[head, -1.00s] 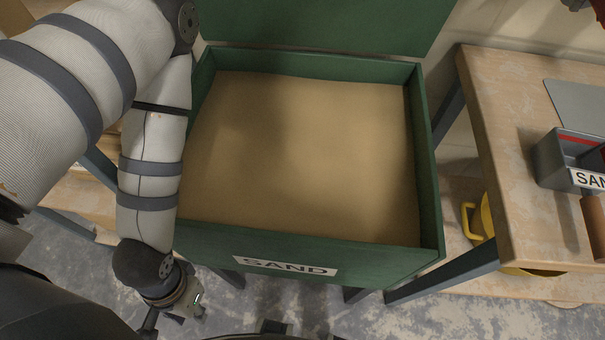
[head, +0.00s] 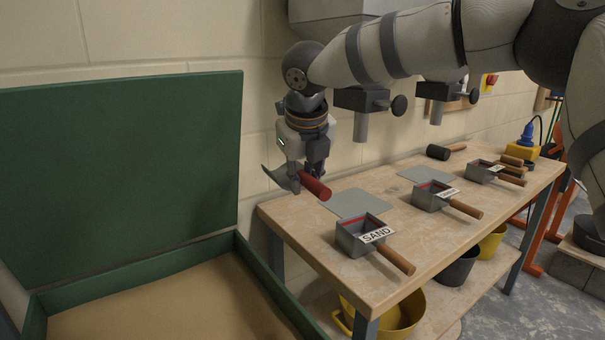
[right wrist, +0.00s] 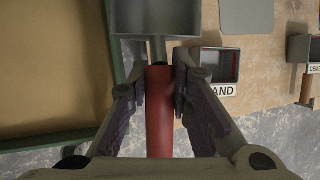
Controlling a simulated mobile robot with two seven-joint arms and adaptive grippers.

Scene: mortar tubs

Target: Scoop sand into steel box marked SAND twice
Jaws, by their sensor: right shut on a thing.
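My right gripper (head: 306,178) is shut on the red handle of a scoop (head: 315,186), above the bench's left end. In the right wrist view the red handle (right wrist: 159,112) sits between the fingers and the grey scoop pan (right wrist: 156,18) lies ahead; its inside is too dim to tell if it holds sand. The steel box marked SAND (head: 348,242) stands on the bench, with a wooden handle and a red line inside; it also shows in the right wrist view (right wrist: 209,66). The green sand bin (head: 262,262) is open at lower left, with sand (head: 180,300) in it. My left gripper is out of view.
The workbench (head: 300,222) carries more labelled steel boxes (head: 428,200), flat grey plates (head: 360,203) and a black mallet (head: 438,152). Dispensers (head: 362,100) hang on the wall behind. Yellow and black buckets (head: 458,270) stand on the lower shelf. The bin's raised lid (head: 120,160) stands at left.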

